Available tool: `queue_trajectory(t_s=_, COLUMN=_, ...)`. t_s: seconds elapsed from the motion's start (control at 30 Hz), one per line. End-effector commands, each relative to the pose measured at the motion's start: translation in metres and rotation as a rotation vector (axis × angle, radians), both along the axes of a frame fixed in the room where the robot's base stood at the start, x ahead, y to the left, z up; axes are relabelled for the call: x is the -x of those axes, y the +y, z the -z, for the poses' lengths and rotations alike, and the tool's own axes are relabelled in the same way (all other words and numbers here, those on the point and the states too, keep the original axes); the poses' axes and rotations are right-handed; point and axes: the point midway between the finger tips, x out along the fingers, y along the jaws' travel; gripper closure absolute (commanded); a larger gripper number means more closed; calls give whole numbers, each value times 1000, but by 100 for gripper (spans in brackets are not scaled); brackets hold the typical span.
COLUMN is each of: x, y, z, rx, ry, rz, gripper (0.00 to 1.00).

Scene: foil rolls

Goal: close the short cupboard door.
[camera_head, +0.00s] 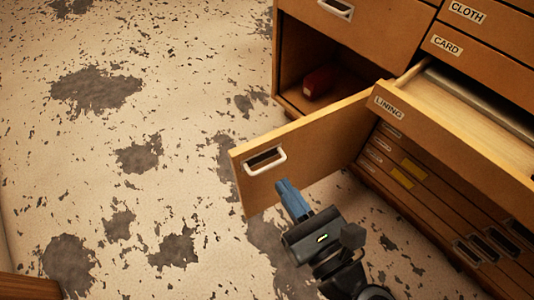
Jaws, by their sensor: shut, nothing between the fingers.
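The short cupboard door (310,150) stands open, swung out from the wooden cabinet over the floor. A white-framed handle with a dark opening (265,160) sits near its free left end. The cupboard opening (325,60) behind it shows a dark interior with a red object (319,83) on its bottom. My gripper (283,186) is in front of the door's near face, below and right of the handle. Its blue fingers are shut and empty. The fingertips appear close to the door's lower part; I cannot tell whether they touch it.
A drawer labelled LINING (455,140) is pulled out to the right of the door, above several flat drawers (420,190). Drawers labelled CARD (447,44) and CLOTH (468,11) are shut. The stained floor (180,110) at left is clear. A wooden edge (28,287) shows at bottom left.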

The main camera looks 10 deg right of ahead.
Motion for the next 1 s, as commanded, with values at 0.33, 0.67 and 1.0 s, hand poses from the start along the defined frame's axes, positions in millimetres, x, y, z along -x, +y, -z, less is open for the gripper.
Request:
queue_trajectory(t_s=0.33, x=-53, y=19, z=-4, rx=1, ry=-3, rz=-2, gripper=100)
queue_trajectory(t_s=0.67, x=-71, y=24, z=-1, rx=2, ry=-2, rz=0, gripper=100)
queue_trajectory(t_s=1.0, x=-71, y=25, z=0, rx=1, ry=-1, rz=1, gripper=100)
